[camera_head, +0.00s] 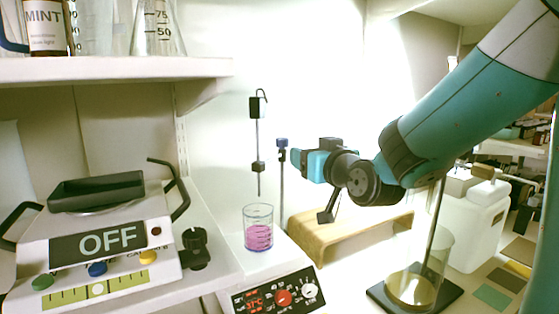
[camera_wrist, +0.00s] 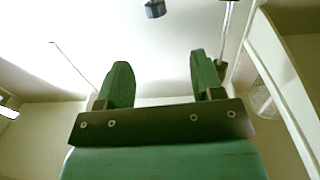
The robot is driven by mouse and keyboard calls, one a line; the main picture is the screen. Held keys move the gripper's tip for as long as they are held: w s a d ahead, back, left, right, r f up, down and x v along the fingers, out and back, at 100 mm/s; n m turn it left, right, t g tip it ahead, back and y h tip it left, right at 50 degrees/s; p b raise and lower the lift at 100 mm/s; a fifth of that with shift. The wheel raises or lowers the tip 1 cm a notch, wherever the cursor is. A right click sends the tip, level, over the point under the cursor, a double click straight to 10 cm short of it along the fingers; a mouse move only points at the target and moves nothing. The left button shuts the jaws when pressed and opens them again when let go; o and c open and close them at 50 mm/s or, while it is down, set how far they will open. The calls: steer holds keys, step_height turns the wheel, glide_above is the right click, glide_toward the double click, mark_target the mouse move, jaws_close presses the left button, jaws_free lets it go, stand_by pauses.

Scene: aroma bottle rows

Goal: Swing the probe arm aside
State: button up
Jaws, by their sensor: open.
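The probe arm seems to be the thin upright rod (camera_head: 258,140) with a dark block near its hooked top and a smaller one lower down. Its lower end shows just above a beaker of pink liquid (camera_head: 258,232). A post with a blue knob (camera_head: 281,143) stands right of it. How rod and post join is not clear. My gripper (camera_head: 314,165) is right of the post in the head view. In the wrist view, my gripper (camera_wrist: 160,72) has its two green fingers apart with nothing between them. A dark blue knob (camera_wrist: 155,9) shows beyond the fingers.
The beaker stands on a hotplate (camera_head: 275,292) with dials. A balance marked OFF (camera_head: 98,240) is at the left, below a shelf (camera_head: 110,70) of glassware. A wooden stand (camera_head: 340,238) is below my gripper. A glass cylinder on a dark base (camera_head: 385,296) stands at the right.

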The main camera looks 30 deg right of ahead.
mark_target(283, 139)
steer(key=w+p, duration=0.5)
steer(key=p, duration=0.1)
steer(key=w+d+p, duration=0.1)
steer(key=w+p, duration=0.4)
steer(key=p, duration=0.2)
steer(key=w+r+p, duration=0.1)
steer(key=w+p, duration=0.4)
steer(key=p, duration=0.2)
steer(key=shift+w+d, duration=0.15)
steer(key=shift+d, duration=0.2)
steer(key=w+p, duration=0.2)
steer(key=shift+d+f+p, duration=0.1)
steer(key=shift+f+p, duration=0.2)
steer(key=shift+p, duration=0.1)
steer(key=shift+f, duration=0.15)
jaws_close()
